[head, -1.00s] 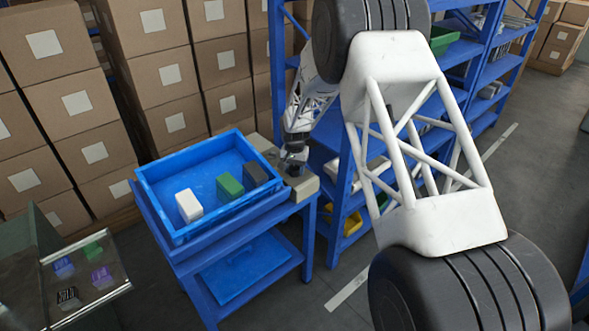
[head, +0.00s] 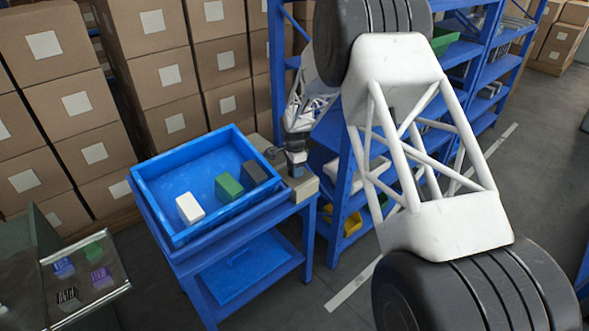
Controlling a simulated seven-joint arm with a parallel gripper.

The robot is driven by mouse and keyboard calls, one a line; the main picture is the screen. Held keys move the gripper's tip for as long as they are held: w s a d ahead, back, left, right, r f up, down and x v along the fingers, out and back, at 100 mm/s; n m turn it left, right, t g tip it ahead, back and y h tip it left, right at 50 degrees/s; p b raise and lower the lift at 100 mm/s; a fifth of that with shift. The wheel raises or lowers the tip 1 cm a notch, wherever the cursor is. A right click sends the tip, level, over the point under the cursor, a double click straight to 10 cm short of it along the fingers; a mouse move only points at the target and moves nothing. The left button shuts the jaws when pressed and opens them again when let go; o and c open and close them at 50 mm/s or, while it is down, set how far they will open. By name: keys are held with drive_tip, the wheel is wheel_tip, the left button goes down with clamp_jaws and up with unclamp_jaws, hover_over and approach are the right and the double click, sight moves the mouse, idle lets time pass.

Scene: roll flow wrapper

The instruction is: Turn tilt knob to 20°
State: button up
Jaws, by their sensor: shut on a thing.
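My gripper (head: 297,170) points down at the beige box (head: 304,188) on the right end of the blue cart, in the head view. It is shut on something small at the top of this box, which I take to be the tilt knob. The knob itself is hidden behind the gripper, and its angle and any scale marks cannot be read. A small grey part (head: 271,153) shows on the box, left of the gripper.
A blue tray (head: 150,208) on the cart holds a white block (head: 190,208), a green block (head: 228,186) and a dark block (head: 254,174). Stacked cartons (head: 160,70) stand behind. Blue shelving (head: 345,190) stands close on the right.

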drive_tip(key=shift+s+a+f+m, duration=0.15)
drive_tip(key=shift+f+m, duration=0.15)
drive_tip(key=shift+m, duration=0.2)
drive_tip(key=o, duration=0.9)
drive_tip(key=shift+r, duration=0.1)
drive_tip(key=shift+r, duration=0.1)
drive_tip(key=shift+r, duration=3.75)
drive_tip(key=shift+r, duration=0.1)
